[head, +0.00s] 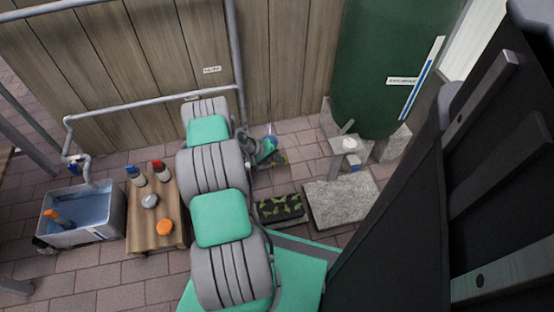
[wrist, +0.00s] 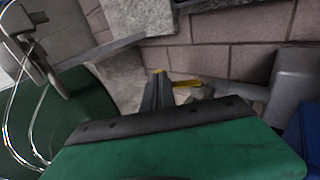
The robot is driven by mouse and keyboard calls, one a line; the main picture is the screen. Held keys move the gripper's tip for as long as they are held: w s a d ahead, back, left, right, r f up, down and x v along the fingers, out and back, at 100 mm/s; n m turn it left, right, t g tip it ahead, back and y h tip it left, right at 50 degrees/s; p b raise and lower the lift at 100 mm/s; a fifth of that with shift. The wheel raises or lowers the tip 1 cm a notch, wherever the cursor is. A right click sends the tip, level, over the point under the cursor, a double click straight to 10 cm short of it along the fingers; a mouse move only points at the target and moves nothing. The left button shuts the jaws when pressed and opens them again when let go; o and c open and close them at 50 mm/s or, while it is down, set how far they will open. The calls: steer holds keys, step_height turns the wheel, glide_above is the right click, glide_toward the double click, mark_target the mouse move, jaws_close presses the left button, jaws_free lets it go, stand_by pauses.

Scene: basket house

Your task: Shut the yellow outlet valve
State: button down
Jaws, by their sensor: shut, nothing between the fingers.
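A yellow bar (wrist: 187,84), which looks like the yellow outlet valve's lever, shows in the wrist view just right of my gripper's fingertips (wrist: 158,77). A small patch of yellow also shows at the fingertips. My gripper is shut with nothing held, and its fingers point toward the brick paving. I cannot tell whether the fingers touch the lever. In the head view, my gripper (head: 271,155) is low near the wooden wall, with a bit of yellow beside it. The valve body is mostly hidden.
A grey pipe (head: 150,105) runs along the wall to a water trough (head: 102,235). A wooden table (head: 146,235) holds bottles.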

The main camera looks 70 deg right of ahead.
steer(key=shift+s+d, duration=0.1)
steer(key=shift+s+t+y, duration=0.15)
steer(key=shift+t+y, duration=0.15)
steer(key=shift+t, duration=0.1)
steer(key=shift+s+d+f+t+y+p, duration=0.35)
steer(key=shift+s+t+y, duration=0.15)
steer(key=shift+t, duration=0.4)
steer(key=shift+s+d+f+t+y+b, duration=0.3)
steer(key=shift+s+f+t+y+b, duration=0.25)
steer(key=shift+t, duration=0.55)
steer(key=shift+f+b, duration=0.15)
steer(key=shift+b, duration=0.15)
steer(key=shift+d, duration=0.1)
